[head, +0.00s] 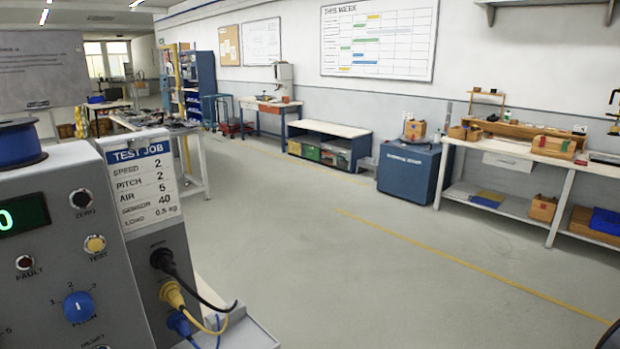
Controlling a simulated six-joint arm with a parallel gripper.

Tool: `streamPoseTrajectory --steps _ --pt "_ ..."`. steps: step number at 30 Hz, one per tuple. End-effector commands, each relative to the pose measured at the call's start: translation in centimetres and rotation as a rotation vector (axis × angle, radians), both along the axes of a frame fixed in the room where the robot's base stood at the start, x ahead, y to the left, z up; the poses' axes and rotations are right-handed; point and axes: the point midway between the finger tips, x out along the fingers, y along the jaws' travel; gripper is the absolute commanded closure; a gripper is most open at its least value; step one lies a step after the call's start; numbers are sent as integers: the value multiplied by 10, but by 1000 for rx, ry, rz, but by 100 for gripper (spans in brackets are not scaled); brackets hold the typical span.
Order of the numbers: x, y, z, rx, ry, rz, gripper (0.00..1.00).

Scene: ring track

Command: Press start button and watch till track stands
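A grey control panel (60,240) fills the lower left. A label at the bottom edge is cut off. No button marked start and no ring track can be seen. My gripper is not in view.
A TEST JOB card (145,180) lists speed 2, pitch 2, air 5, sensor 40, load 0.5 kg. Black, yellow and blue cables plug in below it. A blue spool (18,143) sits atop the panel. Open floor (300,255) lies ahead; a blue cabinet (408,172) and workbenches line the wall.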

Motion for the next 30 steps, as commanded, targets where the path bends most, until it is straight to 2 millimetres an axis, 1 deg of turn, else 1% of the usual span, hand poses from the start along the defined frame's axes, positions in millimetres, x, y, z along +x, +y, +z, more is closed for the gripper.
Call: streamPoseTrajectory --steps 1,3,5,6,9,30 --pt "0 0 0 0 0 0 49" --pt "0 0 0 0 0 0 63" --pt "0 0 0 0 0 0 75" --pt "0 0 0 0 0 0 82" --pt "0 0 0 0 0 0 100" --pt "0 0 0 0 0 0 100"
